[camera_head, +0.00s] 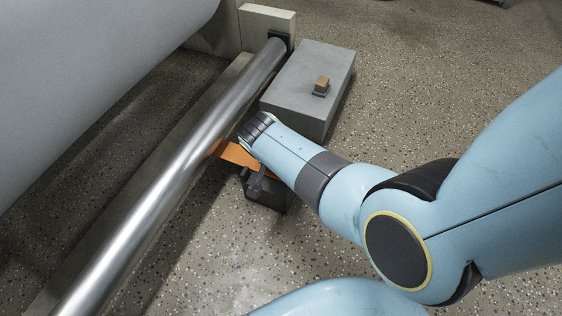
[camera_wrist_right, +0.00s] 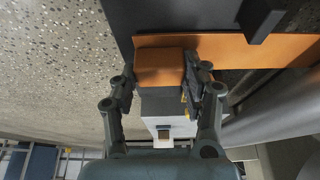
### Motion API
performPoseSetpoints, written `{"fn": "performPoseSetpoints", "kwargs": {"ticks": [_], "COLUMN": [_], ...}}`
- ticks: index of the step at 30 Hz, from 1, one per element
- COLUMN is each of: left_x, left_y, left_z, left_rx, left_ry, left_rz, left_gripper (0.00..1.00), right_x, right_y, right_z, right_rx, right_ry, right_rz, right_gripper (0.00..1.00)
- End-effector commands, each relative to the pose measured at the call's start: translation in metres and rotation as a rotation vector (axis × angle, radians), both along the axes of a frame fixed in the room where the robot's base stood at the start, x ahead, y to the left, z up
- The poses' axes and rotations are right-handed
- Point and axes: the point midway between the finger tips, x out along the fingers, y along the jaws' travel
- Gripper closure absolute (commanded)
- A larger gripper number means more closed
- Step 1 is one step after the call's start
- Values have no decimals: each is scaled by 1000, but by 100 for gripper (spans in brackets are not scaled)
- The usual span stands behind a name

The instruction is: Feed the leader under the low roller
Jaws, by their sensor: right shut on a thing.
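The low roller (camera_head: 165,190) is a long shiny metal bar running diagonally in the head view. The orange leader (camera_head: 238,155) reaches the roller's right edge, where its far end passes out of sight; I cannot tell how far under it goes. In the right wrist view the leader (camera_wrist_right: 255,48) is a flat strip running to the right edge. My right gripper (camera_wrist_right: 165,80) is shut on the orange block-like end (camera_wrist_right: 160,66) of the leader, a finger on each side. In the head view my forearm hides most of this gripper. My left gripper is not in view.
A grey block (camera_head: 312,75) with a small brown piece (camera_head: 321,83) stands right of the roller's far end. A dark stand (camera_head: 265,192) sits by the leader. A large pale roll (camera_head: 80,80) fills the upper left. Speckled floor at right is clear.

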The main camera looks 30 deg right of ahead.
Motion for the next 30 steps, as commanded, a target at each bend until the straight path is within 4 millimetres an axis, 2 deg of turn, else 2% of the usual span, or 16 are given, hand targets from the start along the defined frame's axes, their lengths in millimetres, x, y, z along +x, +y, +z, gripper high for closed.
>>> {"fn": "performPoseSetpoints", "kwargs": {"ticks": [8, 9, 14, 24, 30], "left_x": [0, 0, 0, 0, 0], "left_y": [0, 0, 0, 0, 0], "left_z": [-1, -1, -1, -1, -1], "left_rx": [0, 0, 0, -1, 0], "left_ry": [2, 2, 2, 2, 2], "left_rz": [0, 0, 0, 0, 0], "left_gripper": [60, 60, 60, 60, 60], "right_x": [0, 0, 0, -1, -7], "right_y": [0, 0, 0, 1, 8], "right_z": [-1, -1, -1, 1, 19], "right_rx": [-1, -1, -1, 0, 3], "right_ry": [-1, -1, -1, 0, -1], "right_rz": [0, 0, 0, 0, -1], "right_gripper": [87, 48, 27, 26, 26]}}
